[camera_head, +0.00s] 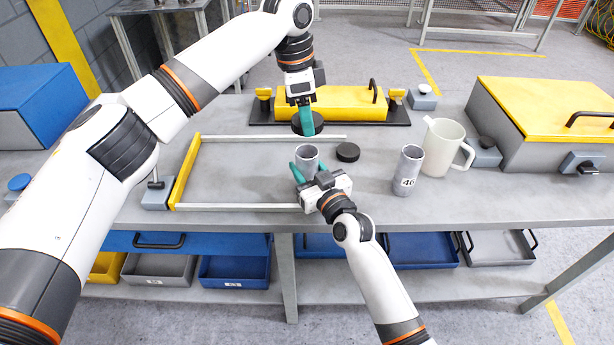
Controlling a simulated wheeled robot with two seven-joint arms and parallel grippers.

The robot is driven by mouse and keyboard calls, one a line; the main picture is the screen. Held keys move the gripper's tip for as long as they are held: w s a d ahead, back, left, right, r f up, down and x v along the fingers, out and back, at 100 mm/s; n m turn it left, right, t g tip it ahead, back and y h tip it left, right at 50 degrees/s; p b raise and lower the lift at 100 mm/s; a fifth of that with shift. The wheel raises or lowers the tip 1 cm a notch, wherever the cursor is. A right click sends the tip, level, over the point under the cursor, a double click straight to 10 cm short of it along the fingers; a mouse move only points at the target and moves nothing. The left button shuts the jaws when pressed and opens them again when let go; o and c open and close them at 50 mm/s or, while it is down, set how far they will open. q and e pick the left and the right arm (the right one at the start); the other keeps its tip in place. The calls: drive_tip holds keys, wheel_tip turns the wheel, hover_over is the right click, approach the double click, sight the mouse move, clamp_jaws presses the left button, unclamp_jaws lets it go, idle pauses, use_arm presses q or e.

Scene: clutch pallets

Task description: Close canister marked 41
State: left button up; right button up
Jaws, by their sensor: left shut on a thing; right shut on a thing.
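A grey open-topped canister (307,154) stands upright between the teal fingers of my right gripper (308,172), which is shut on it. No number is readable on its visible side. My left gripper (307,124) points down from above and is shut on a round black lid (298,126), held just behind and above the canister, apart from it. A second black lid (347,152) lies on the table to the right of the held canister. Another grey canister (409,165) marked 46 stands upright further right.
A cream jug (441,150) stands beside the canister marked 46. A yellow-lidded box (549,108) is at the right. A yellow block (338,103) on a black base stands behind the lids. A yellow-and-grey frame (187,170) borders clear grey table (235,172) at the left.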

use_arm(q)
hover_over(307, 172)
drive_tip(key=w, duration=0.3)
drive_tip(key=shift+s+a+f, duration=0.1)
drive_tip(key=shift+s+f, duration=0.05)
drive_tip(key=shift+f, duration=1.1)
drive_tip(key=shift+s+a+f, duration=0.1)
drive_tip(key=shift+f, duration=1.15)
drive_tip(key=shift+f, duration=0.9)
drive_tip(key=shift+f, duration=0.55)
drive_tip(key=shift+d, duration=0.1)
drive_tip(key=m, duration=0.7)
drive_tip(key=m+g+y, duration=0.1)
drive_tip(key=m, duration=0.7)
drive_tip(key=m+g+y, duration=0.1)
drive_tip(key=m, duration=0.6)
drive_tip(key=shift+w+d+m, duration=0.15)
drive_tip(key=shift+w+m, duration=0.05)
drive_tip(key=shift+m, duration=0.2)
